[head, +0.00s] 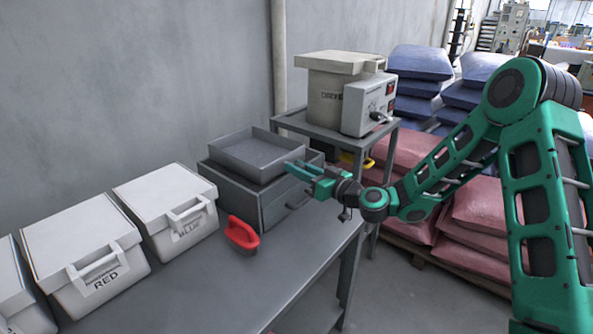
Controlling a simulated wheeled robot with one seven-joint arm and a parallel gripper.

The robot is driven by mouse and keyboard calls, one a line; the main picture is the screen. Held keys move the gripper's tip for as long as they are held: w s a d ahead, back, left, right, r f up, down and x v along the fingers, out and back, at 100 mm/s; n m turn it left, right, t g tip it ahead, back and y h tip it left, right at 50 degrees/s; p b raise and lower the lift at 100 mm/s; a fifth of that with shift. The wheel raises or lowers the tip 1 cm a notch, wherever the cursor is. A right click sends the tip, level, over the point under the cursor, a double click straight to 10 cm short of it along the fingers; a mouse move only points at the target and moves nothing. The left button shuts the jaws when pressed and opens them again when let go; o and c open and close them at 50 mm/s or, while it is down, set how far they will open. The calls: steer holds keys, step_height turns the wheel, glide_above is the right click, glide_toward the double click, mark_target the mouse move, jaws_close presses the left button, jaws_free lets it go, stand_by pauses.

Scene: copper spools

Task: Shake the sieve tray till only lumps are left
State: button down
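The sieve tray (228,157) is a grey, square, shallow tray with raised walls. It sits on top of a darker grey box (277,205) on the workbench. Its floor looks grey, and I cannot make out any lumps or powder on it. My gripper (291,168) has green fingers and reaches in from the right to the tray's right-hand side. The fingertips overlap the tray's near right wall in the picture. I cannot tell whether they touch the rim or are closed on it.
A red-handled brush (241,234) lies before the box. A lidded drum (324,94) and control box (369,107) stand behind. The bench front (270,280) is clear.

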mark_target(296, 157)
steer(key=shift+w+d, duration=0.75)
steer(key=shift+w, duration=0.2)
steer(key=shift+w+d, duration=0.75)
steer(key=shift+w, duration=0.15)
steer(key=c, duration=1.5)
jaws_free()
steer(key=shift+o, duration=0.2)
steer(key=shift+s, duration=0.1)
steer(key=v, duration=1)
steer(key=shift+s+d, duration=0.2)
steer(key=shift+d, duration=0.05)
